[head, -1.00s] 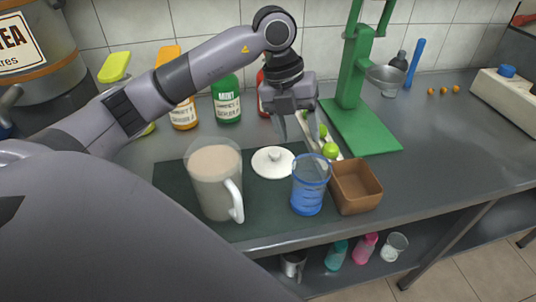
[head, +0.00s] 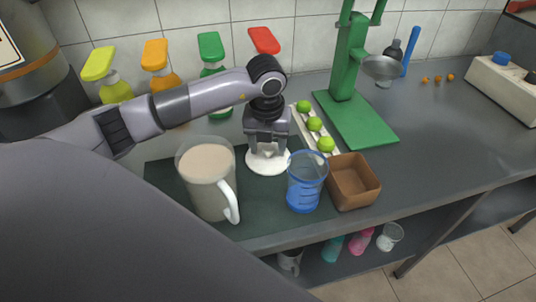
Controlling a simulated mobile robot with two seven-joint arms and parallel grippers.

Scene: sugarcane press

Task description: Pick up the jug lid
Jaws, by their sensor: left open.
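The white round jug lid (head: 266,168) lies flat on the dark mat (head: 161,180), between the jug and the blue cup. My left gripper (head: 268,150) is directly over the lid, pointing down, with its open fingers at either side of the lid's knob. I cannot tell whether the fingers touch the lid. The jug (head: 207,187), filled with a beige drink and with a white handle, stands upright and uncovered to the left of the lid. My right gripper is not in view.
A blue cup (head: 305,184) and a brown square box (head: 354,182) stand close on the right. Limes (head: 314,124) lie on a white tray behind. Several pump bottles line the wall. A green press (head: 347,90) stands at the back. The counter on the right is mostly clear.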

